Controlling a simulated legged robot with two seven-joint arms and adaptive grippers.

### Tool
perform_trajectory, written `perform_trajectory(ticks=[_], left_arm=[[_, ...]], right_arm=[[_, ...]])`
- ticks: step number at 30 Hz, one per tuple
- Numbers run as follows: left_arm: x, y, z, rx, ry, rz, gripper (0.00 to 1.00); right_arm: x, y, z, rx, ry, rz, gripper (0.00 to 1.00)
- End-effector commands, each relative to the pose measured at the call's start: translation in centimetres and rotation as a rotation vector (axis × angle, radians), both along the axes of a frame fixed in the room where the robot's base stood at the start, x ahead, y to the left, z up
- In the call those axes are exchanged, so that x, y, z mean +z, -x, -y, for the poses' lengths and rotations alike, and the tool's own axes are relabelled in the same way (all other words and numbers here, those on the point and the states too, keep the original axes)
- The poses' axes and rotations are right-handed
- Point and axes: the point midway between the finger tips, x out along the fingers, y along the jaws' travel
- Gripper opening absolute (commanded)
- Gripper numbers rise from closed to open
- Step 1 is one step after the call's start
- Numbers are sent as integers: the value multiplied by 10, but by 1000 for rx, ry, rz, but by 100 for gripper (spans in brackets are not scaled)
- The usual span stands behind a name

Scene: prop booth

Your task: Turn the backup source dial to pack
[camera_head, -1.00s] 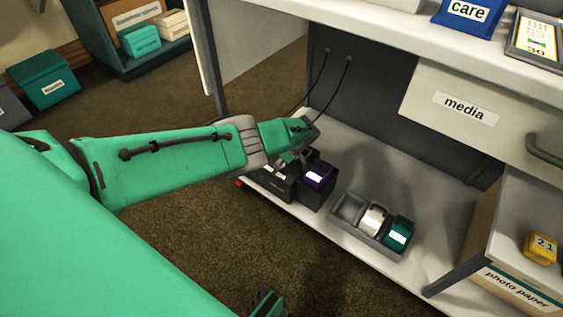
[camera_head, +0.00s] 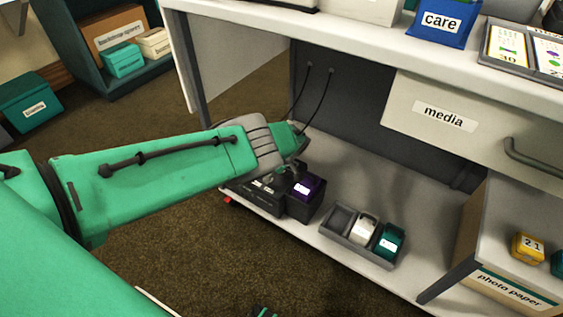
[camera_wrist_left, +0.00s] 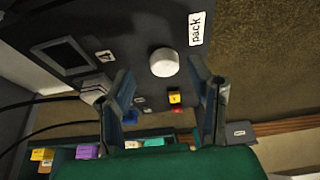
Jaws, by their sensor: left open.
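In the left wrist view a pale round dial (camera_wrist_left: 165,62) sits on a dark panel (camera_wrist_left: 120,20). A white "pack" label (camera_wrist_left: 196,27) is to its upper right. The fingers of my left gripper (camera_wrist_left: 163,88) are open, one on each side below the dial in the picture, with nothing between them. I cannot tell whether they touch it. In the head view my left gripper (camera_head: 298,163) is at the dark unit (camera_head: 262,200) on the low shelf, and my arm hides the dial. A small part of what looks like my right gripper (camera_head: 265,312) shows at the bottom edge.
A grey tray (camera_head: 340,222) holds a white block (camera_head: 363,230) and a teal block (camera_head: 390,242). Black cables (camera_head: 322,100) hang behind. The bench top and "media" drawer (camera_head: 440,117) are above.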

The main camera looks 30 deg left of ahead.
Motion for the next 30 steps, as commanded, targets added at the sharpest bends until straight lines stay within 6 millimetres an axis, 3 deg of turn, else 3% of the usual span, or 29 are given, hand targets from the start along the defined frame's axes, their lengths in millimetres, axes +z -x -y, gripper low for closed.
perform_trajectory(ticks=[15, 21, 30], left_arm=[[76, 2, 35, -5, 1, 1, 47], [88, 3, 40, -5, 2, 0, 47], [88, 3, 41, -5, 2, 0, 47]], right_arm=[[0, 0, 0, 0, 0, 0, 0], [0, 0, 0, 0, 0, 0, 0], [-1, -2, 0, 0, 0, -3, 0]])
